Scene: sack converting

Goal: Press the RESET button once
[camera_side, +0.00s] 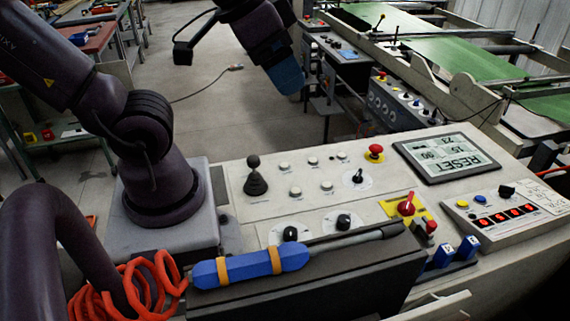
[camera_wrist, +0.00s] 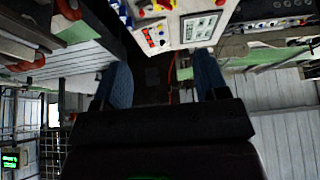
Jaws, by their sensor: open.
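The control panel (camera_side: 240,190) carries several small white round buttons (camera_side: 327,187), a red mushroom button (camera_side: 375,151), a black joystick and dark knobs. A grey-framed display (camera_side: 452,158) on its right shows the word RESET upside down with numbers. I cannot read labels at the buttons, so I cannot tell which one is RESET. My gripper (camera_side: 287,80) hangs in the air above and beyond the panel's far edge, touching nothing. In the wrist view its two blue fingers (camera_wrist: 163,78) are spread and empty, and the panel with its display (camera_wrist: 200,27) is at the top.
A blue-handled tool (camera_side: 250,267) lies on a dark box at the panel's front. Orange coiled hose (camera_side: 140,285) lies front left.

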